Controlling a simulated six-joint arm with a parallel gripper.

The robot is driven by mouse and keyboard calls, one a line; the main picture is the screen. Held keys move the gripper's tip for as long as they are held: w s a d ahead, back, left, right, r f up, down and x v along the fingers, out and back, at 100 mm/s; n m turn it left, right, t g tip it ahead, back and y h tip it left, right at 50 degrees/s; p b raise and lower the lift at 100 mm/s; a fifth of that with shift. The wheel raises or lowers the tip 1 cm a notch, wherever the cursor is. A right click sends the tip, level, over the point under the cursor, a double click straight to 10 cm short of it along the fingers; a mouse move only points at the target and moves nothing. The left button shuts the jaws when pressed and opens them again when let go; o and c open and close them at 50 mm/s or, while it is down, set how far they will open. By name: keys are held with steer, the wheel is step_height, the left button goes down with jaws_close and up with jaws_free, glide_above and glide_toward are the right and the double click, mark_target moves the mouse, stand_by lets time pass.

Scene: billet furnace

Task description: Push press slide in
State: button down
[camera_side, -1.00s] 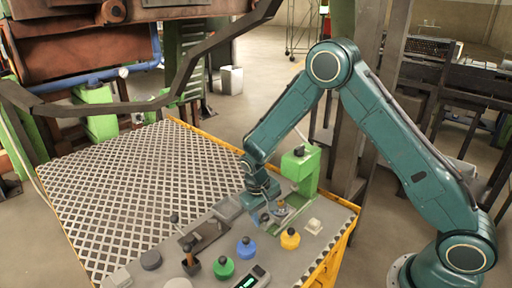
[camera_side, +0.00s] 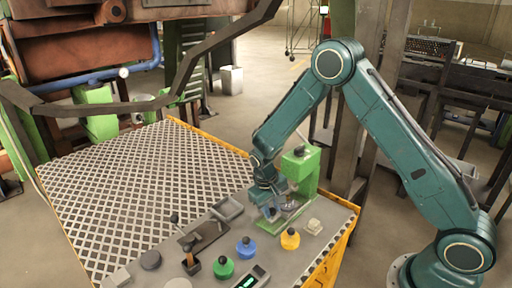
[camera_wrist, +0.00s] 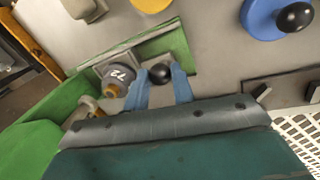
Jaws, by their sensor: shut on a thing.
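A grey round piece marked with digits (camera_wrist: 118,74) sits left of the fingers, by the green press body. In the side view my gripper (camera_side: 272,215) is low in front of the press and hides the knob.
The console top carries a yellow knob (camera_side: 290,238), a blue knob (camera_side: 246,248), a green knob (camera_side: 223,268) and a pale block (camera_side: 314,226). A mesh plate (camera_side: 140,190) lies further left.

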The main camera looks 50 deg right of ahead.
steer(key=shift+d, duration=0.25)
steer(key=c, duration=1.2)
jaws_free()
steer(key=shift+r, duration=0.1)
steer(key=a+r, duration=0.1)
steer(key=r, duration=0.8)
steer(key=a+r, duration=0.1)
steer(key=r, duration=0.3)
steer(key=shift+w+a+r, duration=0.2)
steer(key=shift+w+a, duration=0.1)
steer(key=shift+a, duration=0.05)
